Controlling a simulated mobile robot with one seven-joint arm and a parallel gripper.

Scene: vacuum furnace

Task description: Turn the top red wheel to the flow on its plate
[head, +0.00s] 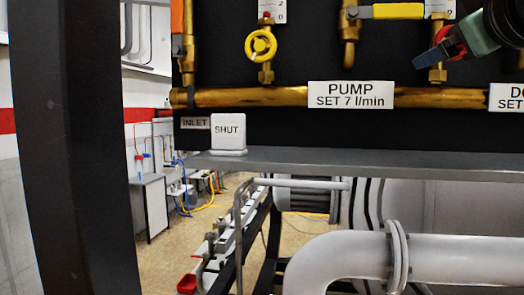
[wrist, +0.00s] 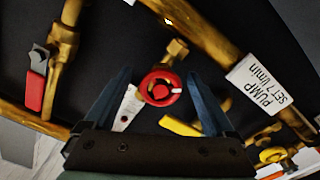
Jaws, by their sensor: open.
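A red wheel (wrist: 160,87) sits on a brass valve in the wrist view, with a white mark on its right side. In the head view the wheel (head: 455,38) is mostly hidden by my gripper. My gripper (wrist: 157,76) is open, with one blue finger on each side of the wheel; I cannot tell whether either touches it. A white plate (head: 350,94) reading "PUMP SET 7 l/min" is fixed on the brass pipe; it also shows in the wrist view (wrist: 262,80).
A yellow wheel (head: 261,46) and a yellow lever handle (head: 398,11) are on nearby valves. A red-handled lever (wrist: 35,90) is at the left of the wrist view. A second plate (head: 507,97) is cut off at the right. A "SHUT" sign (head: 229,131) stands below the pipe.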

